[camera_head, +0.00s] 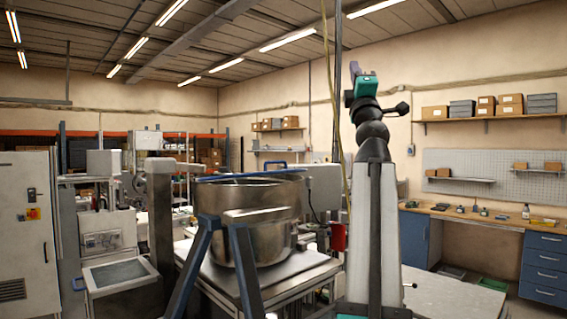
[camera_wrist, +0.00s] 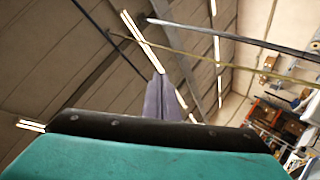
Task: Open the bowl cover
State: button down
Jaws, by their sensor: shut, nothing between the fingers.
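A large metal bowl (camera_head: 278,240) stands on a metal platform left of centre in the head view. A blue bar (camera_head: 240,177) runs along its top rim, and a small blue handle (camera_head: 275,164) shows behind it. I cannot clearly tell the cover from the rim, or whether it is open. My gripper (camera_wrist: 158,82) is shut and empty, pointing up toward the ceiling in the wrist view. In the head view it is at the raised end of my arm, high to the right of the bowl and well apart from it. The bowl is not in the wrist view.
Blue slanted legs (camera_head: 243,262) stand in front of the bowl. Hanging cables (camera_head: 325,60) pass close to my gripper. A grey cabinet (camera_head: 25,230) stands at the left. A workbench with blue drawers (camera_head: 543,265) and a box shelf (camera_head: 487,118) are at the right.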

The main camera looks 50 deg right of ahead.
jog(key=w+a+f+n+t+y+b, duration=0.15)
jog(key=w+f+n+y, duration=0.3)
jog(key=n+y, duration=0.45)
jog(key=w+a+f+n+t+y, duration=0.3)
jog(key=w+n+y, duration=0.3)
jog(key=n, duration=0.4)
notch_tip(320, 180, down, 18)
jog(key=w+n+g+y+b, duration=0.1)
jog(key=n+g+y, duration=0.3)
jog(key=n+g, duration=0.3)
jog(key=shift+w+g+y, duration=0.2)
jog(key=shift+g+y, duration=0.1)
jog(key=shift+g, duration=0.05)
jog(key=shift+w, duration=0.1)
